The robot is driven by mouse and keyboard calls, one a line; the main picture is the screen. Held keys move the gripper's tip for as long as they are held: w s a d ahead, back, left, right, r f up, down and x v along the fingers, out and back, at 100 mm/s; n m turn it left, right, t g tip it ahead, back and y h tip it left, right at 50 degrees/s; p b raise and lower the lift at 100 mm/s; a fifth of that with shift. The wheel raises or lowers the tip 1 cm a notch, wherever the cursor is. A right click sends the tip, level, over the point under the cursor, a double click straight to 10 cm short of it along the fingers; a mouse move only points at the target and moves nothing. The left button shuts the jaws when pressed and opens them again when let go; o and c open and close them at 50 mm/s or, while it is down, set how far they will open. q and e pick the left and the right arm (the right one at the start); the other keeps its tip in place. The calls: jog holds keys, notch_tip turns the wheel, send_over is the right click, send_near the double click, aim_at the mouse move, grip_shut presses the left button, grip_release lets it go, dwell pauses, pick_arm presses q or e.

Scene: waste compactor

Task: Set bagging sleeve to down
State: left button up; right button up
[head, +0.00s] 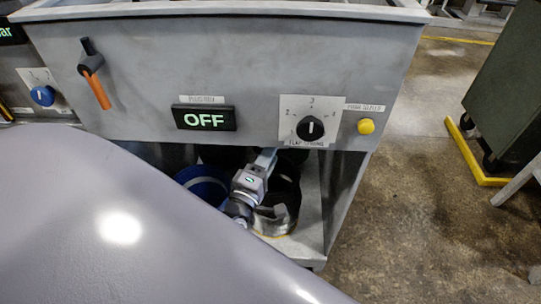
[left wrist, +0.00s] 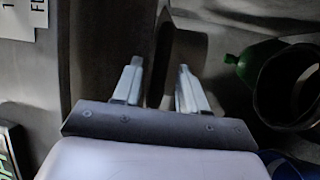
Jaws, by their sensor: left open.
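I cannot tell for sure which part is the bagging sleeve. Under the front panel (head: 250,65) is an open bay with a dark round sleeve-like part (head: 284,205) and a blue round rim (head: 205,185). My left gripper (head: 267,157) reaches into this bay below the panel, in front of the dark parts. In the left wrist view my left gripper (left wrist: 159,66) is open, its two fingers apart. A dark flat upright piece (left wrist: 185,48) shows beyond and between the fingertips; contact cannot be told. My right gripper is not in view.
A green part (left wrist: 250,62) shows in the left wrist view. Open floor (head: 410,200) lies right.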

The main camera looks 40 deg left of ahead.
pick_arm(q)
jog(key=shift+w, duration=0.3)
grip_shut()
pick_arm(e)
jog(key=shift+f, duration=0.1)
